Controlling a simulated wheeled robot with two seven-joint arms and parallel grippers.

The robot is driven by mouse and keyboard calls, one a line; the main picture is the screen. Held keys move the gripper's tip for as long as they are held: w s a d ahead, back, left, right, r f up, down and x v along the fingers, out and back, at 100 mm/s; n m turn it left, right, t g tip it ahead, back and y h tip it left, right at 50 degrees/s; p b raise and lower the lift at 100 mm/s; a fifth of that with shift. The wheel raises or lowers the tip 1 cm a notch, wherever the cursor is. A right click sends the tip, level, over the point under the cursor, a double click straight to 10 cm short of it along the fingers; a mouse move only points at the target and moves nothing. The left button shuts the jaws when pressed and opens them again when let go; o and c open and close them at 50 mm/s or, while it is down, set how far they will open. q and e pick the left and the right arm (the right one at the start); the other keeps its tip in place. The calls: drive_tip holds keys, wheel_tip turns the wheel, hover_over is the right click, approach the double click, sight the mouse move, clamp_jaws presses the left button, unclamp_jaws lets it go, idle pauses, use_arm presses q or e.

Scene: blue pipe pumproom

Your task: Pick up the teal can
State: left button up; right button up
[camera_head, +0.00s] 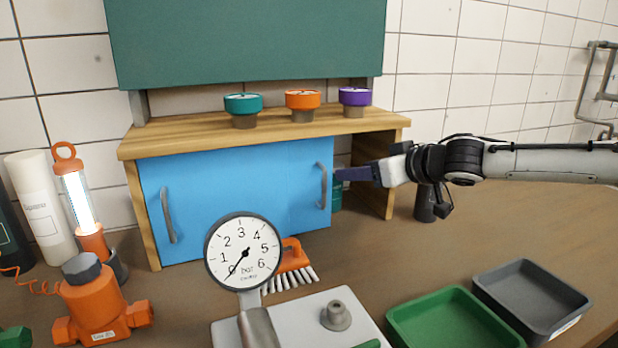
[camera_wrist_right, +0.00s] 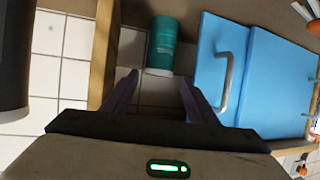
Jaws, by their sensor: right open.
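The teal can (camera_head: 337,198) is inside the wooden cabinet, in the open part right of the blue doors. In the head view it is mostly hidden by the door edge and my gripper. In the right wrist view the can (camera_wrist_right: 163,45) shows clearly, with a pale rim at one end. My right gripper (camera_head: 345,174) reaches in from the right at the cabinet opening. In the wrist view its fingers (camera_wrist_right: 159,82) are spread apart with nothing between them, and the can is beyond them, roughly in line with the gap. My left gripper is not in view.
The blue door (camera_head: 245,195) with its handle (camera_head: 322,185) is close to my right fingers on one side; the cabinet's wooden side wall (camera_head: 378,178) is on the other. A pressure gauge (camera_head: 242,252), a brush (camera_head: 291,262) and a green tray (camera_head: 455,318) stand in front.

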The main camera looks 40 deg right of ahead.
use_arm(q)
drive_tip(key=p, duration=0.1)
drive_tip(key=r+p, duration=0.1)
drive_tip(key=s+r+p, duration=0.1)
drive_tip(key=p, duration=0.1)
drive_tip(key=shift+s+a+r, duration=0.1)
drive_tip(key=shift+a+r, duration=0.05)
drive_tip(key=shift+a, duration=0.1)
use_arm(e)
drive_tip(key=x, duration=0.9)
drive_tip(key=shift+w, duration=0.25)
drive_tip(key=shift+f, duration=0.1)
drive_tip(key=c, duration=0.7)
drive_tip(key=shift+c, duration=1.1)
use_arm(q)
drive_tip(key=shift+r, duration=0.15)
